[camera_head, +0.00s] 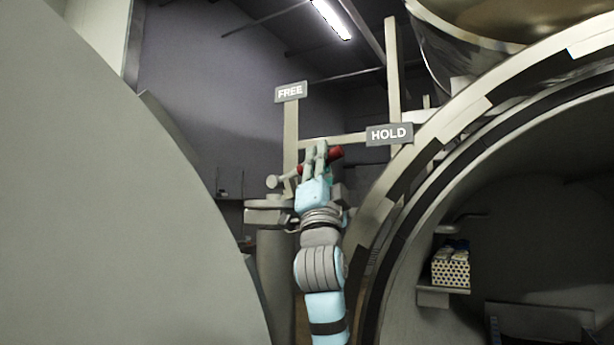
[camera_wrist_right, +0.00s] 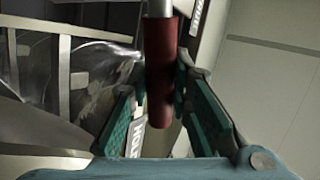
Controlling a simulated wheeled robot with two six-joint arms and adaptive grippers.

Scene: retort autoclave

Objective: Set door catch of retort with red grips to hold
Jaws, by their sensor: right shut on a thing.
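The door catch is a lever with a red grip (camera_head: 334,154), between a FREE plate (camera_head: 290,92) at upper left and a HOLD plate (camera_head: 389,134) to its right. My right gripper (camera_head: 320,158) is at the red grip, its fingers partly covering it. In the right wrist view the red grip (camera_wrist_right: 161,75) stands between the two green-padded fingers (camera_wrist_right: 160,110), and the gripper is shut on it. The grip's metal rod (camera_wrist_right: 160,8) runs out beyond it. The retort (camera_head: 420,180) shows its round rim and open mouth at right. My left gripper is out of view.
A large grey round door surface (camera_head: 110,200) fills the left. Inside the retort a small shelf (camera_head: 440,290) carries a white perforated block (camera_head: 451,267). Metal posts and a crossbar (camera_head: 345,140) stand around the lever. A dark gap lies between door and rim.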

